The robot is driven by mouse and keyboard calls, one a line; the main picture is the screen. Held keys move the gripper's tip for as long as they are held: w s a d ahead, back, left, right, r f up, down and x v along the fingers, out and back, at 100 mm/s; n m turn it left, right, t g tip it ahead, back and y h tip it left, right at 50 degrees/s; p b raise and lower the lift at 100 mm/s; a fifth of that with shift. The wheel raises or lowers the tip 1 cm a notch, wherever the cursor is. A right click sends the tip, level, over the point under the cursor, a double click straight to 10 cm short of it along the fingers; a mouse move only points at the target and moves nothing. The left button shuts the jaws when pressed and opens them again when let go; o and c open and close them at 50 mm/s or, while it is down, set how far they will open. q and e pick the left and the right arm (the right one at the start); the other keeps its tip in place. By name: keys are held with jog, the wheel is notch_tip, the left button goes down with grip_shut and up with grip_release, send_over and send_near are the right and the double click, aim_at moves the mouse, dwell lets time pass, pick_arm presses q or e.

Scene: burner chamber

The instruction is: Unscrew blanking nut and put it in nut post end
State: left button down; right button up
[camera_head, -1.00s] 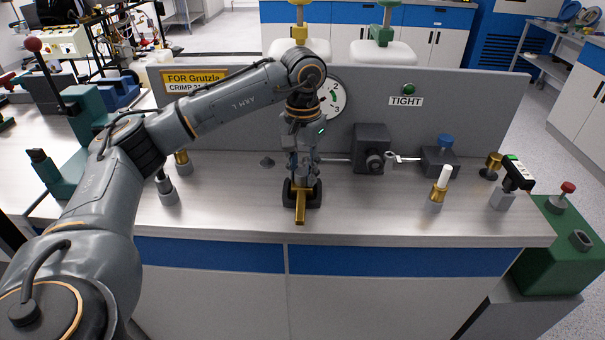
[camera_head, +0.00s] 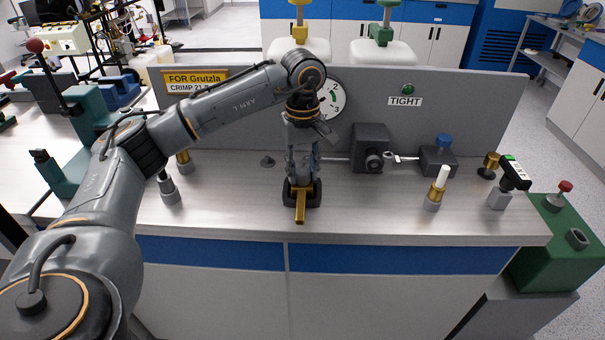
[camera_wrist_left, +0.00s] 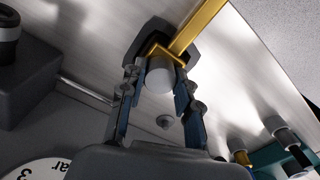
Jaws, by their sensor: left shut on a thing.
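My left gripper (camera_head: 301,180) points straight down over a dark block (camera_head: 315,196) with a gold bar (camera_head: 300,208) at the front middle of the bench. In the left wrist view, the fingers (camera_wrist_left: 158,88) are shut on a light grey round piece (camera_wrist_left: 160,76), which looks like the blanking nut. The gold bar (camera_wrist_left: 197,30) and the dark block lie right behind it. Whether the nut is still seated there I cannot tell. A small grey post (camera_head: 268,161) stands behind and left of the gripper. I cannot tell which post is the nut post end. My right gripper is out of view.
A brass fitting with a white top (camera_head: 438,188) stands to the right. Behind it are a black valve block (camera_head: 370,150) and a blue-knobbed block (camera_head: 440,160). A grey panel (camera_head: 460,120) with a gauge and a TIGHT sign closes the back. Bare bench lies right of the gripper.

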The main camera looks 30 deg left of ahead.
pick_arm(q)
jog(key=n+p, duration=0.1)
jog(key=n, duration=0.5)
jog(key=shift+n, duration=0.7)
jog(key=n, duration=0.2)
jog(key=shift+n+p, duration=0.3)
jog(key=shift+n, duration=0.1)
jog(key=shift+r+p, duration=0.35)
jog(key=shift+r, duration=0.25)
jog(key=shift+r+p, duration=0.4)
jog(key=shift+r, duration=0.15)
